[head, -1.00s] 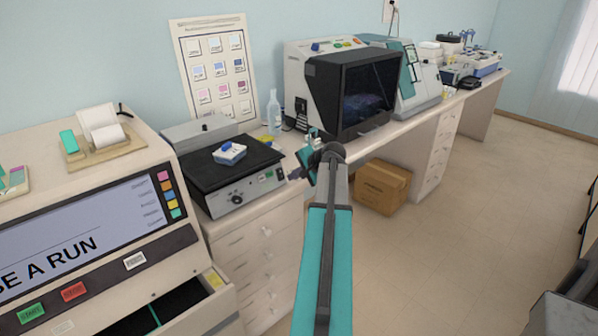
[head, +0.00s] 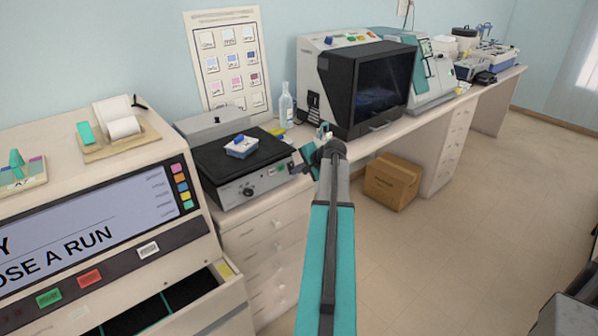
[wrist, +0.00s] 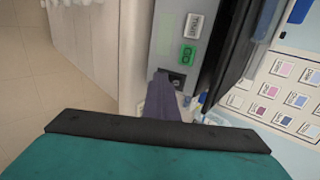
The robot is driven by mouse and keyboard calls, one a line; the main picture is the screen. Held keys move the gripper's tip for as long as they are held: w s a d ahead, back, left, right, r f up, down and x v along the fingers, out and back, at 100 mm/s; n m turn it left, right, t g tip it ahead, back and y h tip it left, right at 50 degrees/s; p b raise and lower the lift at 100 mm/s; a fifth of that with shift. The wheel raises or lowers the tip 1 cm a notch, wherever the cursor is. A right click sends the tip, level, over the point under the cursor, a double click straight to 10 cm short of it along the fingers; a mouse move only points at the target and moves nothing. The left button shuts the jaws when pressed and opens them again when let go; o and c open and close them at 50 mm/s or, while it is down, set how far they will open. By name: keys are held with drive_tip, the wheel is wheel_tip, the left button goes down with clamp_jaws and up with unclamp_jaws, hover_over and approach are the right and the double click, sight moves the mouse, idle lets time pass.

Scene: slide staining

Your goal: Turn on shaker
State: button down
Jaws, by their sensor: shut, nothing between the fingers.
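The shaker (head: 232,193) is a grey box with a black platform on top, standing on the left bench. Its front has a round knob (head: 248,190) and a green label (head: 280,168), which also shows in the wrist view (wrist: 188,54). A small black switch (wrist: 177,80) sits below that label in the wrist view. My gripper (head: 297,169) is shut and empty at the right end of the shaker's front. In the wrist view its dark fingers (wrist: 164,97) reach to the switch and cover part of it. I cannot tell whether they touch.
A blue and white rack (head: 242,147) sits on the shaker's platform. A clear bottle (head: 286,107) stands behind it. A large black-hooded machine (head: 365,90) is at the right. The stainer with a screen (head: 90,230) is at the left. Open floor lies to the right.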

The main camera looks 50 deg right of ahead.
drive_tip(key=shift+s+d, duration=0.1)
idle(0.3)
drive_tip(key=shift+r+p, duration=0.4)
drive_tip(key=shift+r, duration=0.35)
drive_tip(key=s+a+r+b, duration=0.1)
drive_tip(key=s+r, duration=0.2)
drive_tip(key=s, duration=0.3)
drive_tip(key=s+a+r+b, duration=0.1)
drive_tip(key=s+a+r, duration=0.1)
drive_tip(key=s, duration=0.4)
drive_tip(key=shift+s+r+b, duration=0.2)
drive_tip(key=shift+r+b, duration=0.1)
drive_tip(key=shift+r, duration=0.1)
